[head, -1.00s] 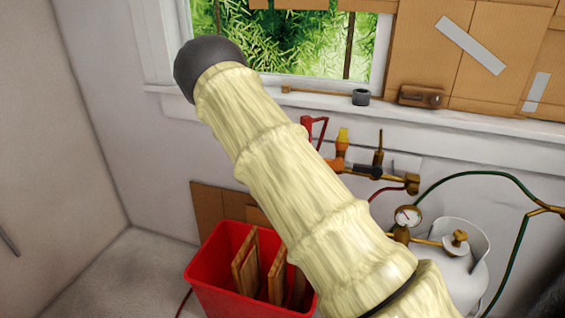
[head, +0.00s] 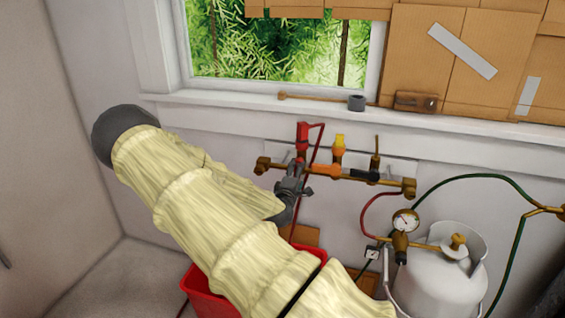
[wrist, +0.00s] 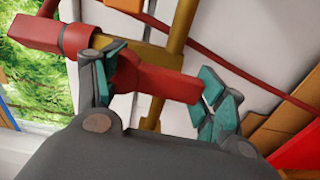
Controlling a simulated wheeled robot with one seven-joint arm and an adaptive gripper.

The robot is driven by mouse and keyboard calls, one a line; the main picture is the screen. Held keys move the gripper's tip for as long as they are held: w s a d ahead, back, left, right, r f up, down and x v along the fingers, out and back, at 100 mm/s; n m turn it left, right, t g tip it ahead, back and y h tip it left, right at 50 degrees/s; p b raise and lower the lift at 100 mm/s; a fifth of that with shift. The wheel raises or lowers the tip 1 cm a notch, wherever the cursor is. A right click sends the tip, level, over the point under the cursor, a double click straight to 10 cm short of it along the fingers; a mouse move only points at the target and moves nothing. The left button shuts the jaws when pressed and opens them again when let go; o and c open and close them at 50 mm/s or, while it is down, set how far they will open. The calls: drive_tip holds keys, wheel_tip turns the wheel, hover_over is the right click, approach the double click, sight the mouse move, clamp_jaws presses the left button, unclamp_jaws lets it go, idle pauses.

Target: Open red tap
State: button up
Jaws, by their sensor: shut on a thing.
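The red tap handle (wrist: 165,84) shows in the wrist view between my two teal-padded fingers. It lies crosswise to the brass pipe (wrist: 178,35). My gripper (wrist: 158,88) is shut on it, with one finger at each end of the handle. In the head view my gripper (head: 290,188) is at the left part of the brass manifold (head: 384,182), below the upright red fitting (head: 302,140). The gripper hides most of the red handle there.
An orange tap (head: 325,169) and a black tap (head: 366,177) sit to the right on the manifold. A white gas tank (head: 435,285) with a gauge (head: 405,221) stands at lower right. A red bin (head: 200,290) is partly behind my arm. Red and green hoses hang nearby.

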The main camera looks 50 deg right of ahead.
drive_tip(key=shift+n, duration=0.4)
drive_tip(key=o, duration=1.5)
drive_tip(key=shift+c, duration=0.2)
drive_tip(key=v, duration=1.2)
drive_tip(key=shift+d, duration=0.1)
